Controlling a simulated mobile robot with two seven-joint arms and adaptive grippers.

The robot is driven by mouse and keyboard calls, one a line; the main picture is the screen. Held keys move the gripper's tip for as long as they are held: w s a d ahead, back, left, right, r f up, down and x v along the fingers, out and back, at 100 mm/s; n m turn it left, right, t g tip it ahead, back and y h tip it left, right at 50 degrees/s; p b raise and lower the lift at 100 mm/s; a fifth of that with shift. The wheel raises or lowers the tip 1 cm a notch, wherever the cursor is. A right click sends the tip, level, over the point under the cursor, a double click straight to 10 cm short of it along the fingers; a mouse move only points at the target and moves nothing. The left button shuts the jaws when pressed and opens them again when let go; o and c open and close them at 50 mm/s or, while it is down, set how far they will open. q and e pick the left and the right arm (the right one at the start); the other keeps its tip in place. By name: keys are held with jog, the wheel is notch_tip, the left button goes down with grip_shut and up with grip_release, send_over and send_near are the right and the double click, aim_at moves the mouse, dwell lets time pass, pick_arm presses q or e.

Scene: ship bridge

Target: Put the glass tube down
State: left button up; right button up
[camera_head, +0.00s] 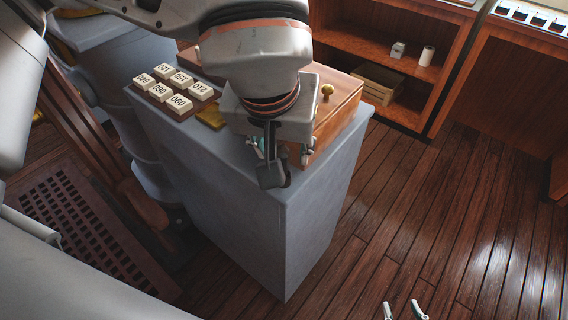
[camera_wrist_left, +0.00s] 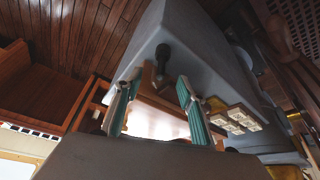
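I cannot make out the glass tube in either view. My left gripper (camera_head: 279,152) is over the near corner of the grey counter (camera_head: 265,225), beside the wooden box (camera_head: 338,112). In the left wrist view its two teal-padded fingers (camera_wrist_left: 155,108) stand apart, and I see nothing held between them. A dark mark or small dark object (camera_wrist_left: 162,56) shows on the counter corner beyond the fingertips; I cannot tell which. My right gripper (camera_head: 403,310) shows only its fingertips at the bottom edge, spread apart and empty, over the floor.
Numbered white blocks (camera_head: 175,88) stand in a tray on the counter's left part. The wooden box has a brass knob (camera_head: 327,91). Behind is a wooden shelf (camera_head: 400,62) with a crate (camera_head: 378,84) and a white cylinder (camera_head: 427,56). The plank floor (camera_head: 450,210) at right is clear.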

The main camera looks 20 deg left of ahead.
pick_arm(q)
grip_shut()
jog(key=shift+r, duration=0.15)
